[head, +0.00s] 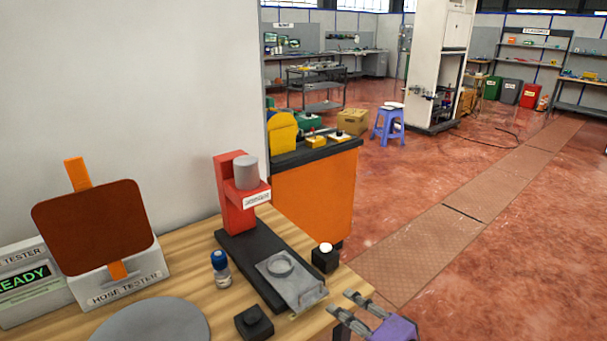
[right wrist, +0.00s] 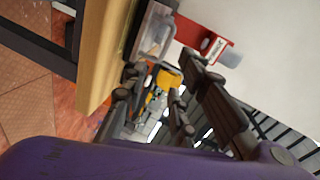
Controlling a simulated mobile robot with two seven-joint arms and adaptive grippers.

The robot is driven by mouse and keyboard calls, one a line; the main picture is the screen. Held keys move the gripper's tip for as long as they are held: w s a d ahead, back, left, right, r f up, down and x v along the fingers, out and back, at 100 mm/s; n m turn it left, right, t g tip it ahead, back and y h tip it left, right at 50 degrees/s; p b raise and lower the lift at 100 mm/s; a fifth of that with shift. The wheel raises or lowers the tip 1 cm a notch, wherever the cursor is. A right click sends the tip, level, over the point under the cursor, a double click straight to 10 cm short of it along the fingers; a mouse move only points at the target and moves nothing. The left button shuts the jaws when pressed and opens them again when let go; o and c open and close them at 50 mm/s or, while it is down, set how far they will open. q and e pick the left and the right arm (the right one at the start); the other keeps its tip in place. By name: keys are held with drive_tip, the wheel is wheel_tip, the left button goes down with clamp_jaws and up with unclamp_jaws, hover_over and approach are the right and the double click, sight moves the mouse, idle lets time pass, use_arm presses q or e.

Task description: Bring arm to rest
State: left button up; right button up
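My right gripper (head: 340,302) is at the front right corner of the wooden table (head: 190,285), with its purple body at the bottom edge of the head view. Its two dark fingers are apart with nothing between them. The right wrist view also shows the open fingers (right wrist: 158,68), with the table edge to their left. My left gripper is not in view. The red dispenser stand (head: 232,200) with a grey cylinder stands at the back of the table. Its black base carries a grey plate (head: 300,290) with a ring, just left of my right gripper.
A blue-capped bottle (head: 221,270), a black block with a white button (head: 325,258) and another black block (head: 254,322) stand around the base. A grey disc (head: 150,325) and the hose tester (head: 125,290) are at left. The floor (head: 500,270) at right is open.

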drive_tip(key=s+d+f+n+h+p, duration=0.1)
drive_tip(key=s+d+f+n+h, duration=0.15)
drive_tip(key=s+f, duration=0.2)
drive_tip(key=s+d+f+n+g+h, duration=0.1)
drive_tip(key=s+f+n+h, duration=0.15)
drive_tip(key=s+f, duration=0.2)
drive_tip(key=s+d+f+n+h+p, duration=0.1)
drive_tip(key=s+d+f+n, duration=0.1)
drive_tip(key=s+f+n, duration=0.25)
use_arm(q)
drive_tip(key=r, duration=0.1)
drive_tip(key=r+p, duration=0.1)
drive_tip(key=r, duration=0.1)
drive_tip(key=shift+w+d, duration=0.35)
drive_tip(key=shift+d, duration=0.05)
use_arm(e)
drive_tip(key=s+d+f+g+h, duration=0.1)
drive_tip(key=s+f, duration=0.2)
drive_tip(key=s, duration=0.7)
drive_tip(key=s+d+f+g+h, duration=0.1)
drive_tip(key=s+f+g, duration=0.1)
drive_tip(key=s, duration=0.8)
drive_tip(key=shift+s+d+f+h, duration=0.2)
drive_tip(key=shift+s+f+h, duration=0.15)
drive_tip(key=shift+f, duration=0.25)
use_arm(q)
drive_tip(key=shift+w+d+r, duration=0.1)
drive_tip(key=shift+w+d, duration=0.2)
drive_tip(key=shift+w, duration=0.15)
